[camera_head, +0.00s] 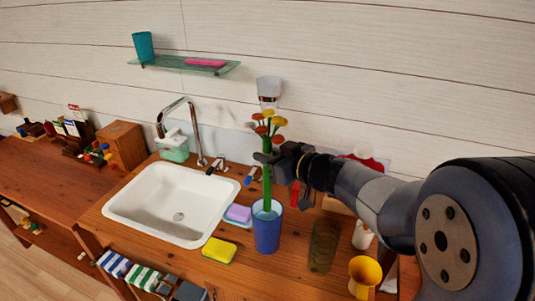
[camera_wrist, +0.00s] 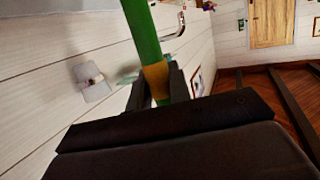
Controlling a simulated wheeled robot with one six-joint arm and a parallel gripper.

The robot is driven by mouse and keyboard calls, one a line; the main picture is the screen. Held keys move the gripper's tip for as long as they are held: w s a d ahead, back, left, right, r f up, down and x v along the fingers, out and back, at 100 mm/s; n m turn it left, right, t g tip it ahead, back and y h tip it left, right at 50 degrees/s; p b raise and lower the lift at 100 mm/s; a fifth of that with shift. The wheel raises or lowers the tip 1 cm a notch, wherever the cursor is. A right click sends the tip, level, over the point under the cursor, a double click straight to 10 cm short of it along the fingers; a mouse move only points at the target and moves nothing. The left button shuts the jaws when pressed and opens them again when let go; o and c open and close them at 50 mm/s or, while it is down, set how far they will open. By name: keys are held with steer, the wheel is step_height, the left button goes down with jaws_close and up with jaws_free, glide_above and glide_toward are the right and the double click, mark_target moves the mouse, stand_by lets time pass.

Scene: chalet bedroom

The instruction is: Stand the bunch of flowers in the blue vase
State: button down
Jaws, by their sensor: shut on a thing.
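The bunch of flowers (camera_head: 267,182) has a thick green stem and red, orange and yellow heads. It is upright, with the lower end of its stem inside the mouth of the blue vase (camera_head: 267,232), which stands on the wooden counter right of the sink. How deep the stem reaches is hidden by the vase wall. My gripper (camera_head: 268,158) is shut on the stem, above the vase rim and below the heads. In the wrist view the green stem (camera_wrist: 142,32) passes between the fingers (camera_wrist: 156,85) at a yellow band.
A white sink (camera_head: 125,205) with a tap lies left of the vase. A yellow sponge (camera_head: 219,250) and a purple sponge (camera_head: 238,213) lie near it. A dark glass (camera_head: 323,246) and a yellow cup (camera_head: 363,272) stand to the right. A glass shelf (camera_head: 170,67) hangs above.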

mark_target(270, 190)
steer(key=shift+f+b, duration=3.35)
steer(key=shift+f, duration=2.1)
jaws_free()
steer(key=shift+p+v, duration=0.65)
steer(key=shift+v, duration=0.55)
steer(key=shift+p+v, duration=1.95)
steer(key=shift+v, duration=1.9)
steer(key=shift+f, duration=0.1)
